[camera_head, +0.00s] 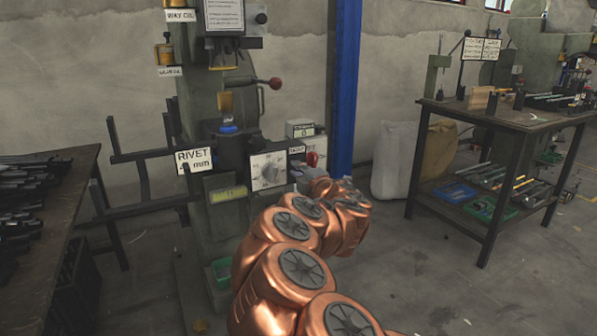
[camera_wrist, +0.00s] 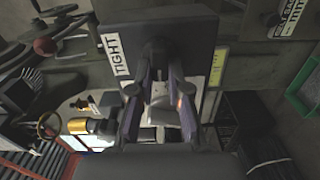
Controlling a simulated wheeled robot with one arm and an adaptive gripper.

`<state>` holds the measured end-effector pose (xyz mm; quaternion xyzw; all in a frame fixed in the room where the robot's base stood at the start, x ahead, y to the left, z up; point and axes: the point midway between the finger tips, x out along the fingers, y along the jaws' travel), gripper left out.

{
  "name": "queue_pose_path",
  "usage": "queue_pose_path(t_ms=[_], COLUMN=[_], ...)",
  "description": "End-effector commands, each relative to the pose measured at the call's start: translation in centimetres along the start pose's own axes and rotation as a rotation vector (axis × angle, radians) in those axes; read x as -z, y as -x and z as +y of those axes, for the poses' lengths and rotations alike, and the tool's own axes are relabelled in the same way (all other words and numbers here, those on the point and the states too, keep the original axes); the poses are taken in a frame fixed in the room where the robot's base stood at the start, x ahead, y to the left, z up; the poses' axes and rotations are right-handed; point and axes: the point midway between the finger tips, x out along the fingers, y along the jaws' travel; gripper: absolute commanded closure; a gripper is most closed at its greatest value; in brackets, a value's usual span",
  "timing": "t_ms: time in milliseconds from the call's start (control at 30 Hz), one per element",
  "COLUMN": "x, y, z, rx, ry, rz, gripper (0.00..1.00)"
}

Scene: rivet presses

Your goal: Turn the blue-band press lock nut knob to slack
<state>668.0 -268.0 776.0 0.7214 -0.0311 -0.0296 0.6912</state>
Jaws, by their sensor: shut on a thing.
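The green press (camera_head: 235,95) with a blue band (camera_head: 228,128) stands left of centre in the head view. A white dial plate (camera_head: 268,170) is on its front, with a small label (camera_head: 297,150) beside it. In the wrist view a TIGHT label (camera_wrist: 115,55) sits on a dark plate (camera_wrist: 165,30). My gripper (camera_wrist: 160,108) is shut on a pale grey knob (camera_wrist: 163,113), mostly hidden between the fingers; its pointing direction cannot be read. In the head view my copper arm hides the knob and most of the gripper.
A red-ball lever (camera_head: 276,83) juts from the press. A red part (camera_head: 312,158) is just right of the dial. A dark table (camera_head: 55,165) stands left, a workbench (camera_head: 500,118) right. A blue post (camera_head: 345,80) rises behind. Floor between arm and workbench is clear.

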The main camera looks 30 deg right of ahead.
Motion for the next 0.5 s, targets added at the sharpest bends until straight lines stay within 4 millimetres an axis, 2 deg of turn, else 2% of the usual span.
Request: queue_pose_path(t_ms=[333,367,500], x=[0.05,0.05,0.04], y=[-0.01,-0.01,0.00], z=[-0.10,-0.10,-0.07], rx=[0.002,0.002,0.002], ry=[0.002,0.002,0.002], rz=[0.001,0.001,0.001], gripper=[1.00,0.82,0.68])
